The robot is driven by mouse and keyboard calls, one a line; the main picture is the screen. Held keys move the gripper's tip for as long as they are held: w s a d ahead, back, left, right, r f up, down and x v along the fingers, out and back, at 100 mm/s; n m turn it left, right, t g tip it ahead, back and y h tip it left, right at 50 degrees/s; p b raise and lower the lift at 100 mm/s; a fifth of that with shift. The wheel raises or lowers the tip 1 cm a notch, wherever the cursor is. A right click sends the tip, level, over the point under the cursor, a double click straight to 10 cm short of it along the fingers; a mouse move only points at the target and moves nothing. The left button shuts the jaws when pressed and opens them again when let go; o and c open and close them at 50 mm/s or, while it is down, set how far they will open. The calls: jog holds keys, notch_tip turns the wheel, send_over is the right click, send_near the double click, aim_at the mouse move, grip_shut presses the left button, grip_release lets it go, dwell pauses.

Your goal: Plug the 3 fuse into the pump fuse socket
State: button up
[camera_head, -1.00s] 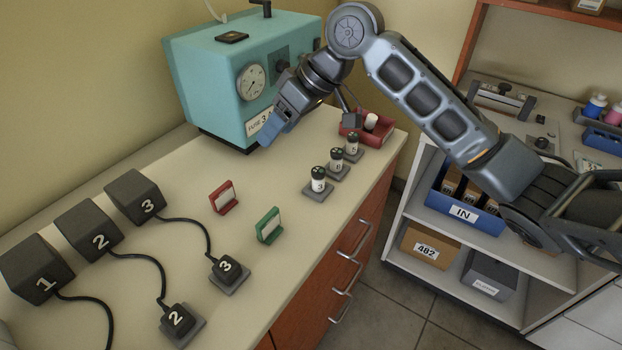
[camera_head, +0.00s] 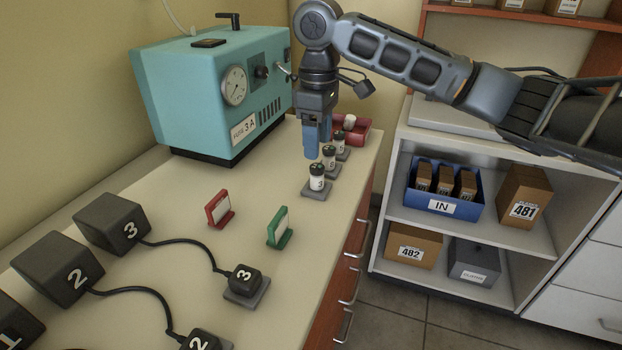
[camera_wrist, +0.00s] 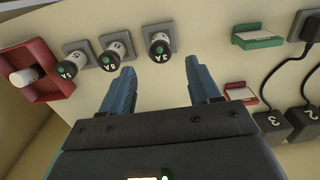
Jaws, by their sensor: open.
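The 3 fuse (camera_head: 317,184) is a white cylinder with a dark cap, upright on a grey base, nearest in a row of three. It also shows in the wrist view (camera_wrist: 160,48), marked 3A, just beyond the gap between my fingertips. My gripper (camera_head: 318,150) is open and empty, fingers pointing down, above the fuse row; it also shows in the wrist view (camera_wrist: 159,68). The teal pump (camera_head: 205,95) stands behind left with a gauge, a lever and a "FUSE 3 A" label (camera_head: 244,129). A dark fitting (camera_head: 262,73) is on its front; I cannot tell whether it is the socket.
Two other fuses (camera_head: 329,158) (camera_head: 341,142) stand behind, close together. A red tray (camera_head: 359,130) holds a white cylinder. Red (camera_head: 220,209) and green (camera_head: 279,227) card stands and numbered black blocks with cables occupy the bench's near part. Bench between pump and stands is clear.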

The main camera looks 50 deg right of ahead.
aim_at(317, 166)
notch_tip(317, 166, down, 6)
jog(key=b, duration=0.6)
jog(key=shift+f, duration=1.5)
jog(key=shift+p, duration=0.85)
jog(key=shift+c, duration=0.3)
grip_shut()
jog(key=shift+r, duration=0.2)
jog(key=shift+r+p, duration=2.85)
jog(key=shift+p, duration=0.25)
